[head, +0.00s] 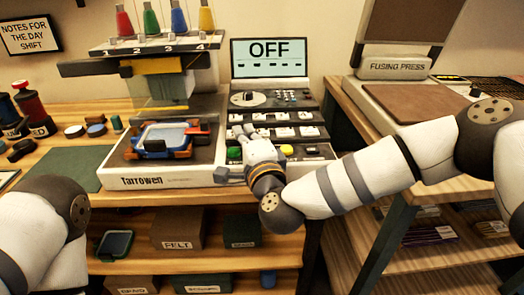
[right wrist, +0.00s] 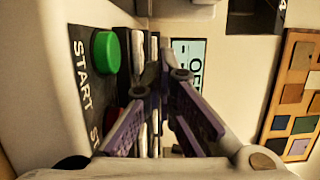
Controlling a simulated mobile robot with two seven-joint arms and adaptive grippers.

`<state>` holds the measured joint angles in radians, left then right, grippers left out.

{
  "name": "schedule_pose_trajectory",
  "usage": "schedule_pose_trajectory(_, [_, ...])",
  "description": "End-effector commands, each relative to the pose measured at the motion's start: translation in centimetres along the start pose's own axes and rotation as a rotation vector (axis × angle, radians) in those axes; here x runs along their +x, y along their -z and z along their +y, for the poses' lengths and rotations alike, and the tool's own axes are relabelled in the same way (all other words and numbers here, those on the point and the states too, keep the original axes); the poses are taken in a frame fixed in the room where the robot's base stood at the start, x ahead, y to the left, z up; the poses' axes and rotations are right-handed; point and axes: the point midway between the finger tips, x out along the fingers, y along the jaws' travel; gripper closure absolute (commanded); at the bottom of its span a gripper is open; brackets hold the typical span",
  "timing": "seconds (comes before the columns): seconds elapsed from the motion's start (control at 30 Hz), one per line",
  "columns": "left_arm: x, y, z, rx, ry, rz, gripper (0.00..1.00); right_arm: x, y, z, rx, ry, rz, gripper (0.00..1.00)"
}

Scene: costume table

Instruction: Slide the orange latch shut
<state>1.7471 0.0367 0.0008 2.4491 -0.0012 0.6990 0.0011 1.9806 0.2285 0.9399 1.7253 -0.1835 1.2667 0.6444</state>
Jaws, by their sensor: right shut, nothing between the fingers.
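The blue-rimmed hoop (head: 165,138) sits on the bed of the white Tarrowen machine (head: 150,181). Orange parts (head: 182,154) show at its edges; which one is the latch, and its exact position, is too small to tell. My right gripper (head: 241,133) is at the control panel, to the right of the hoop and apart from it. In the right wrist view its fingers (right wrist: 165,68) are together with nothing between them. The green START button (right wrist: 105,52) is to their left there. The hoop and latch do not show in that view. My left gripper is out of view.
The screen (head: 269,55) reads OFF above the panel. Several coloured thread cones (head: 179,20) stand above the machine. A fusing press (head: 405,100) stands at the right. A green mat (head: 82,168) lies bare left of the machine.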

Motion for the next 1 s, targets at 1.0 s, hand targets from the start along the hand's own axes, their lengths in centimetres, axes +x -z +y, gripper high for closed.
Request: schedule_pose_trajectory(1.0, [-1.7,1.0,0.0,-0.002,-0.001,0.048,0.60,-13.1,-2.4,9.1,-0.210,-0.255,-0.179,1.00])
